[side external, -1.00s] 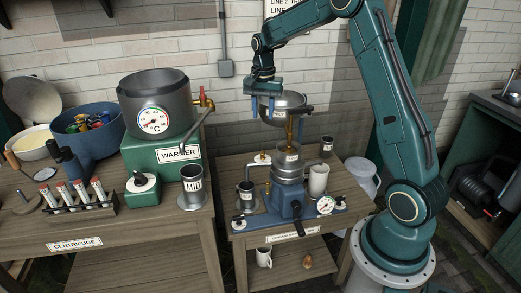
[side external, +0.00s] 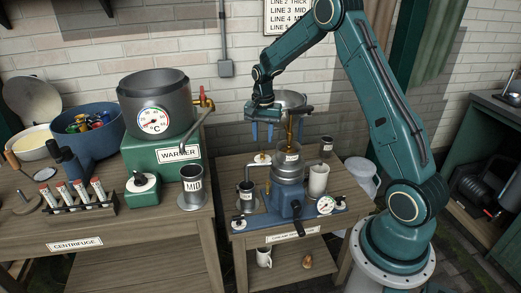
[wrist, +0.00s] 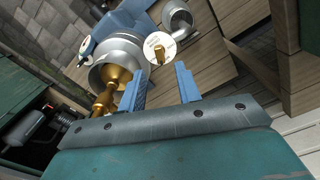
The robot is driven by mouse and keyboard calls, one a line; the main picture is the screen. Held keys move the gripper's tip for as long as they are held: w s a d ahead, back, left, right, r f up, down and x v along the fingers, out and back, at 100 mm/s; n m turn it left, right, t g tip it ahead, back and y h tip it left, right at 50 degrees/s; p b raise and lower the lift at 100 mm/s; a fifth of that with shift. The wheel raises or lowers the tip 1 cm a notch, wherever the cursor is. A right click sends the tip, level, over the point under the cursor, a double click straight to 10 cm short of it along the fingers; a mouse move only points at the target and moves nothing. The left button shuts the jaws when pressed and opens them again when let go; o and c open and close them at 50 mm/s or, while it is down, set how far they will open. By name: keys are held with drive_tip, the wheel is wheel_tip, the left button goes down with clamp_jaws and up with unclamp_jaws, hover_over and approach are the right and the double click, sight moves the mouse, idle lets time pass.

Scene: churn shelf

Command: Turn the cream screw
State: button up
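The cream screw appears to be the small brass knob on a round white labelled disc (wrist: 160,48) in the wrist view; its lettering is too small to read. In the side view, this white disc (side external: 262,159) sits on the left of the separator (side external: 289,171), a metal machine on a blue base. My gripper (side external: 264,140) is above the disc, its blue fingers pointing down. In the wrist view, my gripper (wrist: 162,73) has its two fingers apart with nothing between them. The knob lies beyond the fingertips, apart from them as far as I can see.
A metal bowl (side external: 292,101) on a brass column (wrist: 108,92) rises close beside my fingers. A dark cup (side external: 246,194), a pale jug (side external: 318,180) and a gauge (side external: 326,205) surround the machine. The warmer (side external: 160,160) and a MID cup (side external: 192,186) stand left.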

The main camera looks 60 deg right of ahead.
sight(263, 151)
drive_tip(key=shift+f, duration=2.8)
drive_tip(key=shift+c, duration=0.2)
clamp_jaws()
